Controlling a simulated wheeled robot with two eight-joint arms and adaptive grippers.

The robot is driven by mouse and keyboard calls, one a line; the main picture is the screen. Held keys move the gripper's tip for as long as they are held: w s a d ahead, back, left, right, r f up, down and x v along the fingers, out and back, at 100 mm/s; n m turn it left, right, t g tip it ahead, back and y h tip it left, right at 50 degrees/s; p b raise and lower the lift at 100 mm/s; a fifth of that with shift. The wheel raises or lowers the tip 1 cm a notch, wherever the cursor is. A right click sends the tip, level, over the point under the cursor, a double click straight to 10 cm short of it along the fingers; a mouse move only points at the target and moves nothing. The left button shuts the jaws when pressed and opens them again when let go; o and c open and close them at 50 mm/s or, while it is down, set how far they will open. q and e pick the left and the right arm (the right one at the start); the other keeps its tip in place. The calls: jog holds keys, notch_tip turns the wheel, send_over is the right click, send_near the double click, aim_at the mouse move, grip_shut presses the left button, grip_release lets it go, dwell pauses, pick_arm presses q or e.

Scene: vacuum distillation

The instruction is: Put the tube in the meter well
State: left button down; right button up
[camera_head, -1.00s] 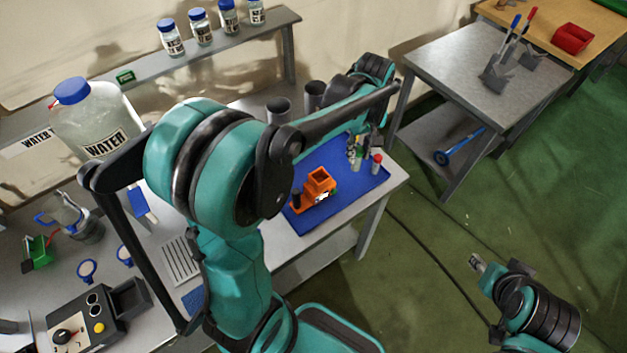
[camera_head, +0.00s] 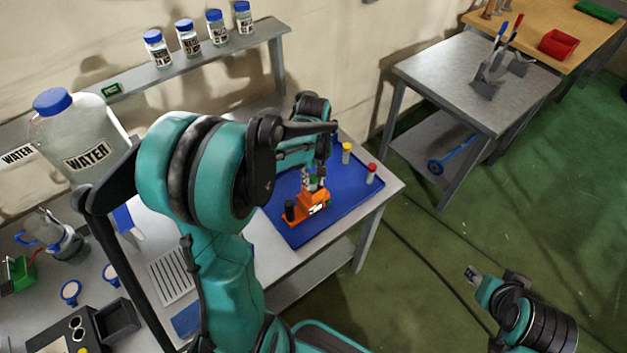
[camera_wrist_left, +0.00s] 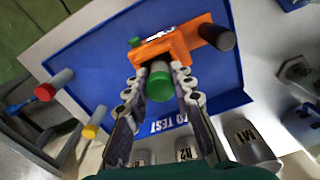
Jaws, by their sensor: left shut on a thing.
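The orange meter (camera_head: 314,200) stands on the blue mat (camera_head: 284,226), with a black cylinder (camera_head: 290,210) at its left end. My left gripper (camera_head: 313,182) is directly over the meter. In the left wrist view the gripper (camera_wrist_left: 157,84) is shut on a green-capped tube (camera_wrist_left: 159,88), its fingers on either side of it. The tube lines up with the orange meter (camera_wrist_left: 168,46) there; its lower end is hidden, so I cannot tell how deep it sits. My right gripper (camera_head: 473,274) is low at the right, over the floor, too small to read its jaws.
A yellow-capped tube (camera_head: 346,152) and a red-capped tube (camera_head: 370,173) stand on the mat, right of the meter. Grey cups (camera_wrist_left: 252,142) with labels stand beyond the mat. A WATER jug (camera_head: 78,138) and a glass vessel (camera_head: 62,238) are at the left.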

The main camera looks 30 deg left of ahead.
pick_arm(q)
jog(key=shift+s, duration=0.1)
jog(key=shift+f, duration=0.2)
jog(key=c, duration=1.3)
grip_release()
jog(key=shift+r, duration=0.15)
